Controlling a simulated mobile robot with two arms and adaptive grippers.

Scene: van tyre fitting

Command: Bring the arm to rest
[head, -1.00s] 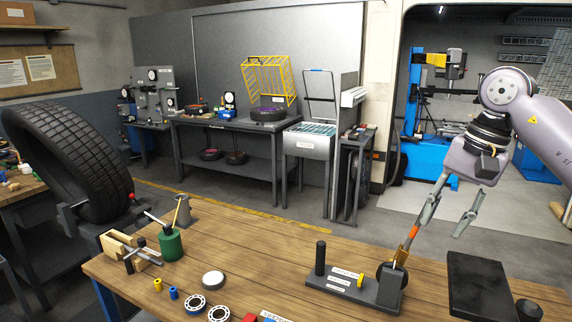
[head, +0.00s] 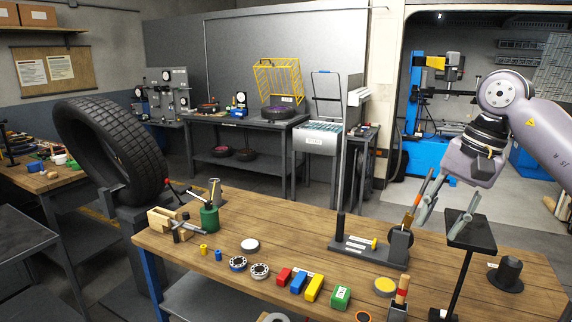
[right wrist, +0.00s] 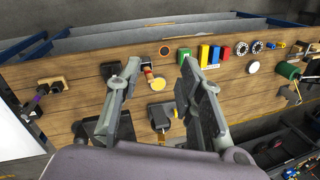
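My right gripper (head: 442,222) hangs from the grey-violet arm at the right of the head view. Its two fingers are spread apart. In the right wrist view the open fingers (right wrist: 160,72) have nothing between them but the view of the bench. In the head view the fingers overlap the fixture with a black roller (head: 370,252) and the black plate on a post (head: 471,232); I cannot tell how far above or in front they are. My left gripper is not in view.
The wooden workbench (head: 300,239) carries a green oil can (head: 210,218), coloured blocks (head: 313,289), bearings (head: 259,271) and a yellow-topped tin (head: 385,287). A large tyre (head: 112,150) stands on the left. Open floor lies behind the bench.

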